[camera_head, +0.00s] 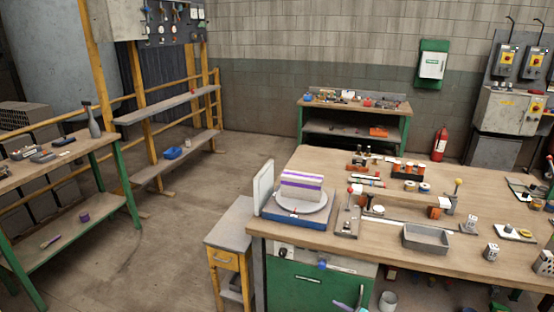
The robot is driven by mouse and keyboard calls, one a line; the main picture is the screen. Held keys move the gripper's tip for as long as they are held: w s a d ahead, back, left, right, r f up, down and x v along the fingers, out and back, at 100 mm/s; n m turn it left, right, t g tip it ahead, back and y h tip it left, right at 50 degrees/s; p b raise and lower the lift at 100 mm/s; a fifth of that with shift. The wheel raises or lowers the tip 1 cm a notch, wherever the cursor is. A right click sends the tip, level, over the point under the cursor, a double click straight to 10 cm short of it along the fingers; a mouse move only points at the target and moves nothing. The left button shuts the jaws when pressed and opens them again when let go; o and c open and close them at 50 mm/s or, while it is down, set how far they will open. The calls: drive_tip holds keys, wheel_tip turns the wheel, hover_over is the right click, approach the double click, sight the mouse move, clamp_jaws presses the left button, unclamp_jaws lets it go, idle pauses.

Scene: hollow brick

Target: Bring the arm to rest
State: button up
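No part of my arm or gripper can be made out in the head view, so its pose and what it may hold are hidden. A wooden workbench (400,250) with a green cabinet below fills the right front. Small pale blocks with dark holes stand on its right side, one (492,251) near the front edge and another (470,223) farther back. A white block with purple bands (301,184) rests on a round grey plate (293,206) over a blue base at the bench's left end.
A grey open tray (426,239) sits near the bench's front edge, with tools and small parts around it. A small side cabinet (230,237) adjoins the bench. A green-legged table (40,165) stands at left. Open floor (165,245) lies between them.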

drive_tip(key=s+a+f+n+g+y+b, duration=0.1)
drive_tip(key=s+a+f+n+g, duration=0.4)
drive_tip(key=s+a+f+n, duration=0.4)
drive_tip(key=s+a+f+n+g+b, duration=0.1)
drive_tip(key=s+a+f+n+g, duration=0.5)
drive_tip(key=s, duration=0.6)
drive_tip(key=s+d+f+n+g+h, duration=0.1)
drive_tip(key=s+f+n+g+h, duration=0.15)
drive_tip(key=s, duration=0.75)
drive_tip(key=s+d+r+n+g+h, duration=0.1)
drive_tip(key=s+d+n+g+h, duration=0.2)
drive_tip(key=s+d+n, duration=0.4)
drive_tip(key=d+h, duration=0.1)
drive_tip(key=d, duration=0.2)
drive_tip(key=shift+r+n+b, duration=0.15)
drive_tip(key=shift+n+b, duration=0.15)
drive_tip(key=shift+n, duration=0.05)
